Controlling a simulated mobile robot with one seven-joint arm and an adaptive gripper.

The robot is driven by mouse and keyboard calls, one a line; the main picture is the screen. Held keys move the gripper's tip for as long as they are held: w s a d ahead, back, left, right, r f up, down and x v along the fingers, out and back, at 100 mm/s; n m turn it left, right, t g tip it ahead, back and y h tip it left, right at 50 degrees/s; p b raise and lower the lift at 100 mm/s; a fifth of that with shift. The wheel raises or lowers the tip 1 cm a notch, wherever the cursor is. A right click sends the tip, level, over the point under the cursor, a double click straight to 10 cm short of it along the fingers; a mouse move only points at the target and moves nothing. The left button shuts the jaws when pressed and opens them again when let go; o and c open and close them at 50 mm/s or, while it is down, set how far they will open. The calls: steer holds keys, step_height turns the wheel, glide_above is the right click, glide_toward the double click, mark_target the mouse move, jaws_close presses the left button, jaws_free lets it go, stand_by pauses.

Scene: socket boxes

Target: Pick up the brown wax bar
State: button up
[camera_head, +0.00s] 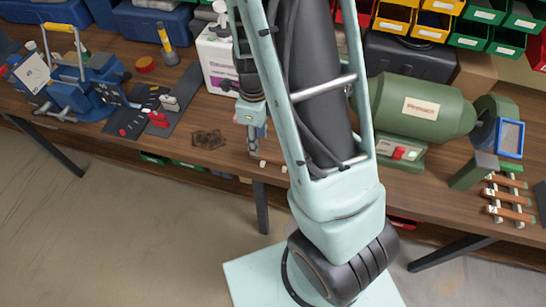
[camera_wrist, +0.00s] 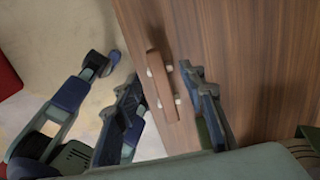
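A reddish-brown bar (camera_wrist: 163,92), which looks like the wax bar, lies lengthwise near the table's edge in the wrist view, with small white knobs along its sides. My gripper (camera_wrist: 160,76) is open, with one finger on each side of the bar and visible space between. I cannot tell its height above the bar. In the head view my gripper (camera_head: 255,140) points down at the table's front edge, partly behind my arm. There the bar is mostly hidden; small white knobs show beneath the gripper.
The wooden table (camera_head: 215,115) has a dark patch (camera_head: 208,139) left of my gripper. A green grinder (camera_head: 420,108) and several brown bars on a rack (camera_head: 510,200) are at right. A blue machine (camera_head: 85,85) is at left.

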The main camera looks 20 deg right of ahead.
mark_target(265, 156)
steer(key=f, duration=0.5)
steer(key=shift+s+a, duration=0.1)
steer(key=shift+a, duration=0.15)
steer(key=shift+r, duration=0.1)
jaws_close()
